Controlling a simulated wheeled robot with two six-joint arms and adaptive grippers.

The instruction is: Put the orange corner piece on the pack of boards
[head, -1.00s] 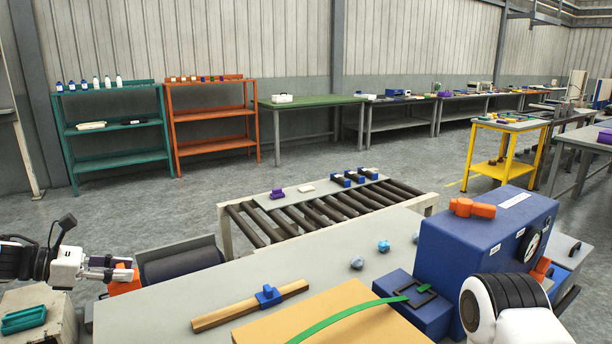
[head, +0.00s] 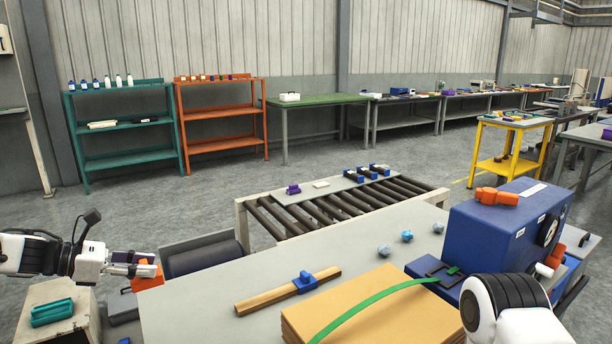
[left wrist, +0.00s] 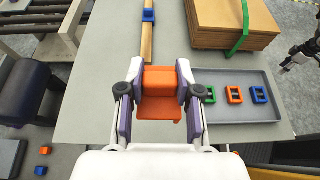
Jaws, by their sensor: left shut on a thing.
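My left gripper (head: 148,268) is at the left end of the grey table in the head view. It is shut on the orange corner piece (head: 148,284). In the left wrist view the orange corner piece (left wrist: 160,80) sits between the two fingertips (left wrist: 160,92), over the grey tabletop. The pack of boards (head: 375,315) is a tan stack with a green strap (head: 375,307), on the table's near side. In the left wrist view the pack (left wrist: 225,15) is at upper right, apart from the held piece.
A wooden bar with a blue block (head: 303,282) lies left of the pack. A blue machine (head: 490,235) stands to the right. A roller conveyor (head: 330,210) lies behind the table.

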